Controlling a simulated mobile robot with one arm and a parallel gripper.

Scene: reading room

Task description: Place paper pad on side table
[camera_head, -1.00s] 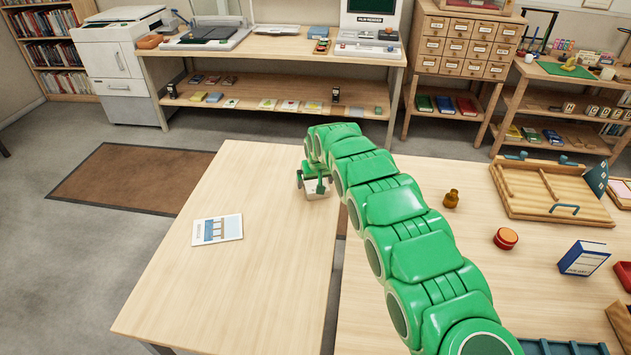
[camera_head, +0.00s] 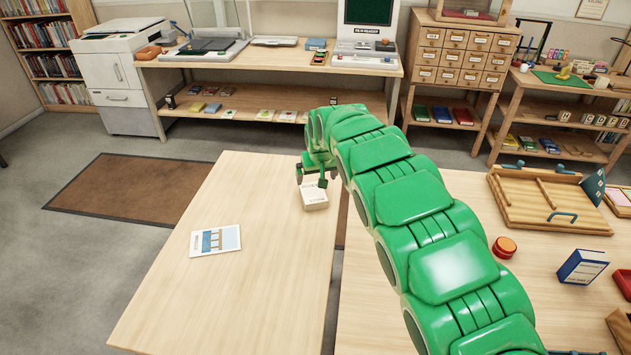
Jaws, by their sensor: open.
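The paper pad (camera_head: 314,198) is a small, thick cream-white block. It appears to lie flat on the light wooden side table (camera_head: 235,290), near its far right corner. My gripper (camera_head: 315,180), at the end of my green arm, is just above and behind the pad in the picture. It is open, with its dark fingertips near the pad's far edge; I cannot tell whether one still touches it. My arm's end hides part of the table's far edge.
A white card with a blue picture (camera_head: 215,240) lies on the left of the side table. A second table on the right holds a wooden tray (camera_head: 545,200), a red round tin (camera_head: 504,247) and a blue box (camera_head: 583,266). The side table's front is clear.

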